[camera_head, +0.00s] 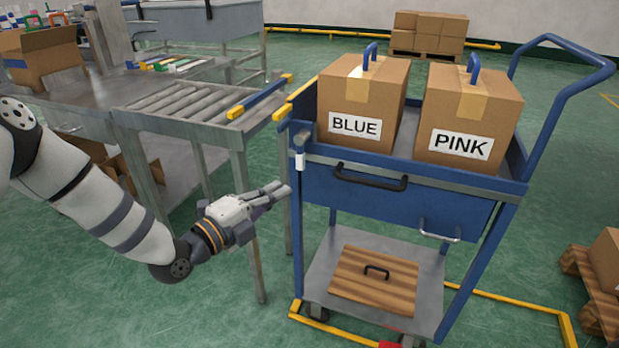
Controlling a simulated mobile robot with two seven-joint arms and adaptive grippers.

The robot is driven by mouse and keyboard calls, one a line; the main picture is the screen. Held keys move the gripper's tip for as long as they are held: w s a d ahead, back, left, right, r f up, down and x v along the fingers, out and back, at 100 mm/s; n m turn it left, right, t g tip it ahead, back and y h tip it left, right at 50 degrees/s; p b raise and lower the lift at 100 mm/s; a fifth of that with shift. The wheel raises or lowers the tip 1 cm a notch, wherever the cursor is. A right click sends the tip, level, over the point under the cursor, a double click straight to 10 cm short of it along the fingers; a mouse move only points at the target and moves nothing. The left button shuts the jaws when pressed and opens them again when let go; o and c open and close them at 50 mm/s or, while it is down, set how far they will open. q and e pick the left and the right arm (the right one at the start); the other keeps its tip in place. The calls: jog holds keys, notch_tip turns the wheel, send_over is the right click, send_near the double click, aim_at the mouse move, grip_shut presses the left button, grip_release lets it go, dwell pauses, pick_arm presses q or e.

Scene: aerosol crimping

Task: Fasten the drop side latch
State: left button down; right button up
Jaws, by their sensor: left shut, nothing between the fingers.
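A blue cart (512,205) stands right of centre. A small white fitting (299,160), which may be the latch, is on the cart's front left corner post. My left gripper (283,189) is shut and empty. It points right, with its fingertips close to that post and a little below the white fitting; I cannot tell whether they touch. My right gripper is not in view.
Boxes labelled BLUE (390,107) and PINK (495,115) stand on the cart's top tray. A wooden board (345,280) with a handle lies on its lower shelf. A roller conveyor table (185,103) stands close at left. Yellow tape marks the green floor.

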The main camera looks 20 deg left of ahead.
aim_at(302, 150)
pick_arm(q)
jog(key=shift+r+b+x, duration=0.15)
jog(key=shift+b+x, duration=0.25)
jog(key=shift+x, duration=1.95)
jog(key=shift+r+b+x, duration=0.1)
jog(key=shift+b+x, duration=0.3)
jog(key=shift+x, duration=1.95)
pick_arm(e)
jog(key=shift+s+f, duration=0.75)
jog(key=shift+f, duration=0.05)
pick_arm(q)
jog(key=shift+d, duration=0.2)
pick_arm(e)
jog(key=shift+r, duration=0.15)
